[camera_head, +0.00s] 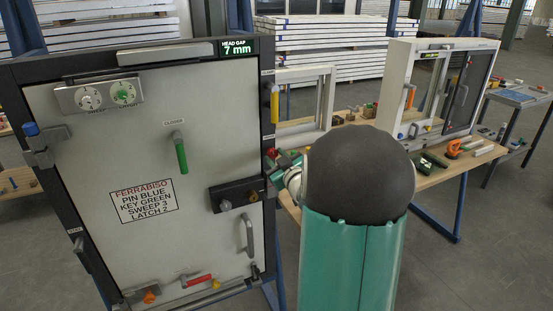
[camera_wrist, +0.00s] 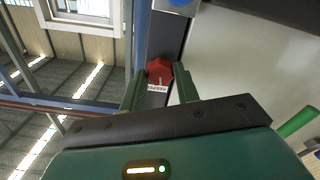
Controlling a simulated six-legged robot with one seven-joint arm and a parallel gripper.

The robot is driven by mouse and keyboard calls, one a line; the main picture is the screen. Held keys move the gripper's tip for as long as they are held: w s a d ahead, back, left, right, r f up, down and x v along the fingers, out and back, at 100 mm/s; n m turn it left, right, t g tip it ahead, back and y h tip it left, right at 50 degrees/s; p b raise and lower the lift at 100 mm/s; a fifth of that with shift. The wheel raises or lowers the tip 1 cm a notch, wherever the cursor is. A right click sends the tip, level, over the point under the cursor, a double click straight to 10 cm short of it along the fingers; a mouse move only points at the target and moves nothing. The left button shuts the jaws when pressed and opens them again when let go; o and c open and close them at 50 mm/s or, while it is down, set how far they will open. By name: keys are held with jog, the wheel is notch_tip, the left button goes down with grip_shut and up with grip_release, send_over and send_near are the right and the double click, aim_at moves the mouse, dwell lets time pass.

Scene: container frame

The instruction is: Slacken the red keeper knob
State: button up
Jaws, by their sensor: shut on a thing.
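The red keeper knob (camera_wrist: 160,70) sits on the dark side frame in the wrist view, with a small white label beside it. My gripper (camera_wrist: 159,80) has its two green fingers on either side of the knob and is shut on it. In the head view the knob (camera_head: 271,153) shows as a small red spot at the right edge of the panel frame. My gripper (camera_head: 279,165) is against it there, and my arm hides part of that area.
The pale panel (camera_head: 100,130) carries a green handle (camera_head: 181,155), a dark latch block (camera_head: 234,195) and a printed notice (camera_head: 144,201). A display (camera_head: 237,47) reads head gap 7 mm. A yellow handle (camera_head: 275,103) is above the knob. A wooden bench (camera_head: 440,175) stands at right.

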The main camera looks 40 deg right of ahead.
jog(key=n, duration=0.4)
jog(key=shift+n, duration=0.3)
jog(key=n, duration=0.3)
jog(key=shift+n, duration=0.3)
jog(key=n, duration=0.4)
jog(key=shift+n, duration=2.3)
jog(key=o, duration=1)
jog(key=shift+s, duration=0.15)
